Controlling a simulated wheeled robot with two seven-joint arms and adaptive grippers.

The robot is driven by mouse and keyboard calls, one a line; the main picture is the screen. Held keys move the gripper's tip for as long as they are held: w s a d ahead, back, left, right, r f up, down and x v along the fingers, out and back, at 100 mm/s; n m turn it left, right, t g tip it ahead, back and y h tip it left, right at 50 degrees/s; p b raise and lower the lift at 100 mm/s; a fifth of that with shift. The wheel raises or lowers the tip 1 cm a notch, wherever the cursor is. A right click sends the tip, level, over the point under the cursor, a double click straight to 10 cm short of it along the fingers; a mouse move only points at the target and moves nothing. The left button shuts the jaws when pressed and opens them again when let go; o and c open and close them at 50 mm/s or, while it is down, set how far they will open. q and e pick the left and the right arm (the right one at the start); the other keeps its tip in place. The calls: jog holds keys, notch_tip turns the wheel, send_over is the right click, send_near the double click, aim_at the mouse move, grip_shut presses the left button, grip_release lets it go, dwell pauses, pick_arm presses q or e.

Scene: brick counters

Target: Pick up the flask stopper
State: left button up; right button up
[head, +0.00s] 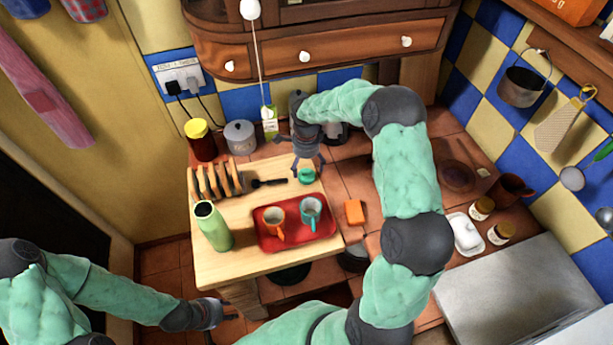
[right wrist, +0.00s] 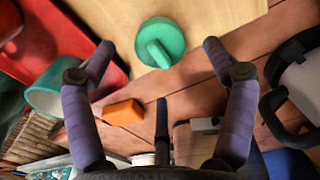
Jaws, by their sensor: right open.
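The flask stopper is a green round cap with a raised grip (head: 306,176); it lies on the wooden counter top near its back right edge. In the right wrist view the stopper (right wrist: 172,34) is ahead of the fingers, in the gap between them. My right gripper (head: 308,164) is open and empty just above the stopper, its fingers (right wrist: 159,44) on either side of it. A light green flask (head: 214,228) stands upright at the left of the counter. My left gripper (head: 222,318) is low beside the counter's front; its finger gap is unclear.
A red tray (head: 268,243) with an orange mug (head: 275,222) and a teal mug (head: 311,212) is just in front of the stopper. A toast rack (head: 216,180) is to the left. An orange block (head: 354,212) lies to the right.

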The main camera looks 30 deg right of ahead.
aim_at(306, 171)
notch_tip(306, 171, down, 4)
jog(key=shift+r, duration=0.1)
jog(key=shift+s, duration=0.1)
jog(key=shift+c, duration=0.3)
jog(key=c, duration=1.2)
